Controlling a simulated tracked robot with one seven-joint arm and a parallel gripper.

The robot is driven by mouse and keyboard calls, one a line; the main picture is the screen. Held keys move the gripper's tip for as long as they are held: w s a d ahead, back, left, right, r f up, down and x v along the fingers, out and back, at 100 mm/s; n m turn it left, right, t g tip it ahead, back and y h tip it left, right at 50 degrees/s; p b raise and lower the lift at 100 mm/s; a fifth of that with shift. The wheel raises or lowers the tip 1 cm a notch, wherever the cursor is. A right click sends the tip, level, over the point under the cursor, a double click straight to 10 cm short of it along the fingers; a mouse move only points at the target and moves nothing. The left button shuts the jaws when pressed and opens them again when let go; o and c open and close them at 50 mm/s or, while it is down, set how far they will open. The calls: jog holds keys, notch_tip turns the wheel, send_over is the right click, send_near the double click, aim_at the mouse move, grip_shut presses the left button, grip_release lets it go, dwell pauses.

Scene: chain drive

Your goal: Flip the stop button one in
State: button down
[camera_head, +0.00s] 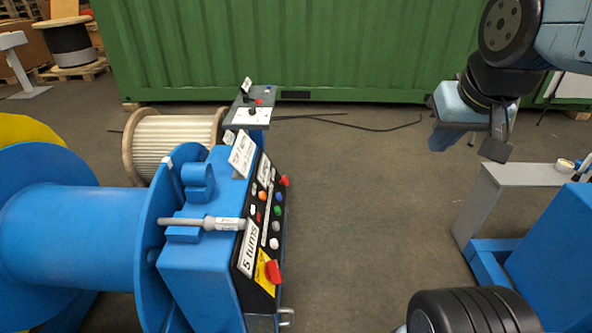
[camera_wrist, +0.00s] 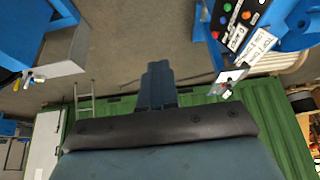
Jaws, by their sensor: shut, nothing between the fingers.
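The blue control console (camera_head: 205,255) stands left of centre in the head view, its sloping black panel facing right. A large red button (camera_head: 272,270) sits on a yellow plate at the panel's near end. Another red button (camera_head: 284,181) sits at the far end. I cannot tell from labels which is stop button one. Part of the panel (camera_wrist: 237,22) also shows at the upper right in the wrist view. My gripper (camera_wrist: 157,70) is shut and empty. In the head view my arm hangs at the upper right, well apart from the console.
A small grey-topped stand (camera_head: 250,110) with a red button and a joystick stands behind the console. A large blue reel (camera_head: 90,230) is left of it. A green container (camera_head: 290,45) closes the back. The floor (camera_head: 355,190) between console and the right-hand bench (camera_head: 525,175) is clear.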

aim_at(284, 181)
jog(key=w+a+f+m+g+y, duration=0.2)
jog(key=w+a+f+m, duration=0.15)
jog(key=w, duration=0.45)
jog(key=w+a+f+m+g+y, duration=0.1)
jog(key=w+a+f+m+y, duration=0.1)
jog(key=w+f, duration=0.5)
jog(key=w+a+f+m+g+y, duration=0.2)
jog(key=w+a+m, duration=0.1)
jog(key=w, duration=0.7)
jog(key=w+a+f+m+y, duration=0.1)
jog(key=w+f+m+y, duration=0.2)
jog(key=w+f, duration=0.6)
jog(key=w+a+f+m+t+y, duration=0.1)
jog(key=w+f+m+y, duration=0.2)
jog(key=w+f+m, duration=0.5)
notch_tip(284, 181, down, 9)
jog(key=shift+w+a+r+t+y, duration=0.1)
jog(key=shift+w+a+t+y, duration=0.2)
jog(key=shift+w+a+y, duration=0.1)
jog(key=shift+m, duration=0.25)
jog(key=x, duration=1.4)
